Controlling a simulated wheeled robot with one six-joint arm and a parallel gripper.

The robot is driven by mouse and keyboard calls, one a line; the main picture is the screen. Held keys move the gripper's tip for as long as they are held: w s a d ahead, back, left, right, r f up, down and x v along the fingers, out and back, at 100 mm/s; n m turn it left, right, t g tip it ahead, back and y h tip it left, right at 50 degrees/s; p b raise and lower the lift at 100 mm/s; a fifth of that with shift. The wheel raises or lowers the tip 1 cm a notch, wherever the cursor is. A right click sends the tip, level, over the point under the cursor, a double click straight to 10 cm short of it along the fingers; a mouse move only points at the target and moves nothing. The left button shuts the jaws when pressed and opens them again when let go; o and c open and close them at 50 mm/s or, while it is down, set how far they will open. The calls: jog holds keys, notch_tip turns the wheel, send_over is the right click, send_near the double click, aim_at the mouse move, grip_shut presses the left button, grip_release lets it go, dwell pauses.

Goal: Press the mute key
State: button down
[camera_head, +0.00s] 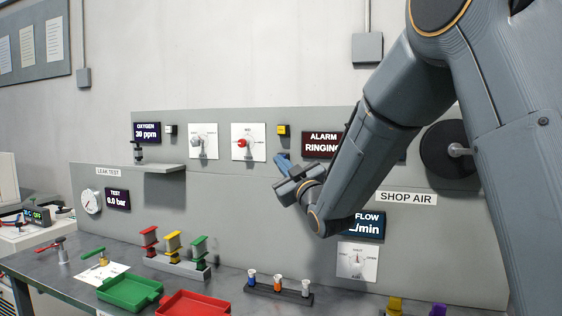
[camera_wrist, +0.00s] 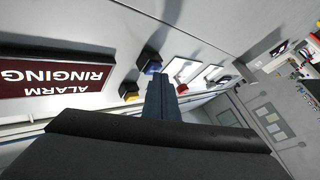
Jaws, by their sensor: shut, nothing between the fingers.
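The dark red alarm display (camera_head: 322,144) reads "ALARM RINGING"; it is upside down in the wrist view (camera_wrist: 55,75). Left of it on the panel is a yellow key (camera_head: 283,130), also in the wrist view (camera_wrist: 130,92). A blue key in a dark housing (camera_wrist: 150,62) is beside it in the wrist view; my gripper largely covers that spot in the head view. No mute label is readable on either key. My gripper (camera_head: 284,163) is shut and empty, its tips (camera_wrist: 158,78) close to the blue key. I cannot tell whether they touch it.
A white plate with a red knob (camera_head: 242,143) and one with a grey knob (camera_head: 198,141) are left of the keys. A small shelf (camera_head: 150,168) juts from the panel. Trays, including a green one (camera_head: 130,292), and coloured parts stand on the bench below.

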jog(key=shift+w, duration=0.1)
dwell(0.5)
jog(key=shift+s+a, duration=0.25)
jog(key=shift+s, duration=0.6)
jog(key=shift+s, duration=0.1)
jog(key=s, duration=0.1)
jog(key=s+a, duration=0.1)
jog(key=s, duration=0.2)
jog(key=shift+s+a+b, duration=0.25)
jog(key=shift+a+b, duration=0.05)
jog(key=shift+a, duration=0.1)
jog(key=shift+s, duration=0.1)
